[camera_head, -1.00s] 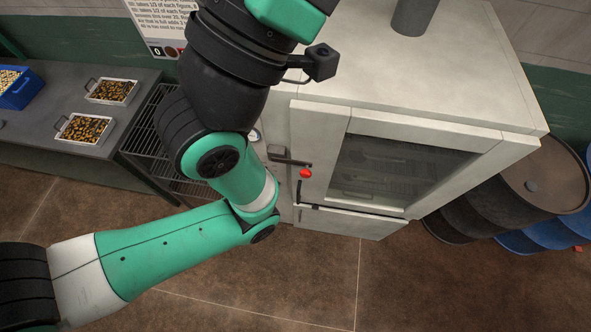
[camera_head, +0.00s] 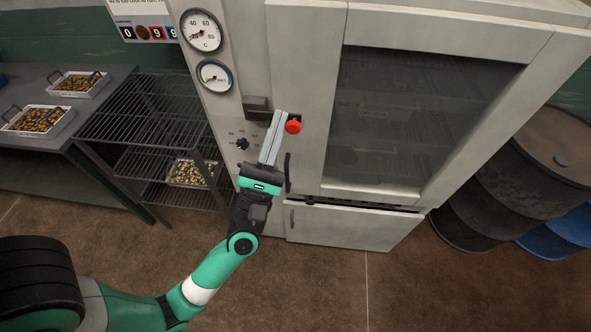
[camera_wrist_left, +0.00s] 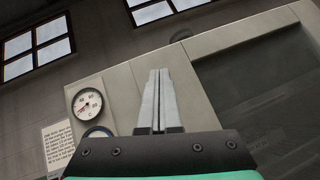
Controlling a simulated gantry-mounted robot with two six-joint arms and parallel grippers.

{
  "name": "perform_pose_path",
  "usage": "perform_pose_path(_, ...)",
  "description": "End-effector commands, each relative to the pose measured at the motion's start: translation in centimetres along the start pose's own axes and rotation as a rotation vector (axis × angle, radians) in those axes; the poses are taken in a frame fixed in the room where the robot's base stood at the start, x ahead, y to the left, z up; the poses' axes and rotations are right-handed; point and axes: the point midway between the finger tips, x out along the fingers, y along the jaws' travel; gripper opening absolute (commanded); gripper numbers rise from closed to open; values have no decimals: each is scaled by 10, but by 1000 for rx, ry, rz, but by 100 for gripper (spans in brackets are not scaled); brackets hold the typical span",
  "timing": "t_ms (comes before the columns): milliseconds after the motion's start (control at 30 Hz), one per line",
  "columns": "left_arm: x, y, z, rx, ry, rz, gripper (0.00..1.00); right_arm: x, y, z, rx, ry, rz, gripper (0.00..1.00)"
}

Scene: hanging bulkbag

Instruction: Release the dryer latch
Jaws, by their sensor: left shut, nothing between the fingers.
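The dryer (camera_head: 305,80) is a pale cabinet with a dark glass door (camera_head: 415,110). A dark latch block (camera_head: 256,108) sits on its front left of the door, and a red knob (camera_head: 293,127) is just to its right. My left gripper (camera_head: 279,113) is shut and empty, its two pale fingers together and pointing up in front of the latch area, between block and knob. It hides part of the latch; I cannot tell whether it touches it. In the left wrist view the shut fingers (camera_wrist_left: 157,75) point up in front of the dryer face. My right gripper is not in view.
Two gauges (camera_head: 202,32) and a dial (camera_head: 242,143) are on the dryer's left panel. A wire rack (camera_head: 140,100) and a table with trays (camera_head: 38,120) stand left. Dark and blue barrels (camera_head: 525,160) stand right. Floor in front is open.

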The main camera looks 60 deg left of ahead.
Motion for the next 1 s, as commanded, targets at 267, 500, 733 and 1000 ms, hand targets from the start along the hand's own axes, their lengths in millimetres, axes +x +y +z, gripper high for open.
perform_pose_path(267, -152, -19, -143, 110, 226, -83, 0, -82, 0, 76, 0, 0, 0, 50)
perform_pose_path(500, -179, -16, -168, 141, 267, -84, 0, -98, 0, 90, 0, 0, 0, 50)
perform_pose_path(733, -177, -15, -166, 141, 267, -83, 0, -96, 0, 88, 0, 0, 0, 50)
perform_pose_path(1000, -164, -15, -168, 142, 264, -80, 0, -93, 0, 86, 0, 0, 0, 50)
